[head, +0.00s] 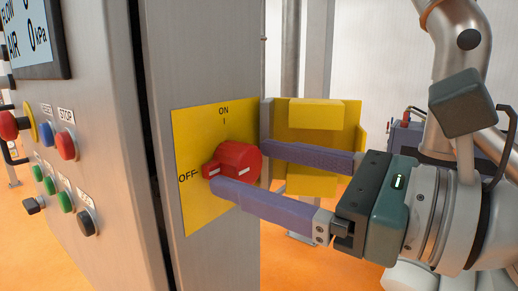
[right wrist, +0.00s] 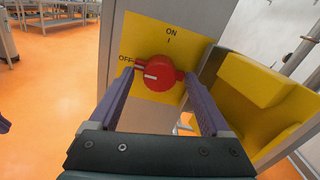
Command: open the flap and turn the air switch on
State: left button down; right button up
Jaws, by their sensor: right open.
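The air switch is a red knob (head: 238,160) on a yellow plate (head: 195,130) marked ON at the top and OFF at the left. Its handle points left to OFF. The yellow flap (head: 315,115) stands swung open to the right of the plate. My right gripper (head: 238,168) is open, with its purple fingers on either side of the knob. In the right wrist view the knob (right wrist: 158,73) sits between the fingertips; I cannot tell whether they touch it. A purple sliver (right wrist: 3,125) at that view's left edge may be my left gripper; its jaws do not show.
A grey control panel (head: 100,130) with a screen (head: 32,35) and several coloured buttons stands at the left. The open flap is close beside my right gripper.

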jog(key=shift+w+a, duration=0.15)
jog(key=shift+a, duration=0.05)
grip_shut()
dwell(0.6)
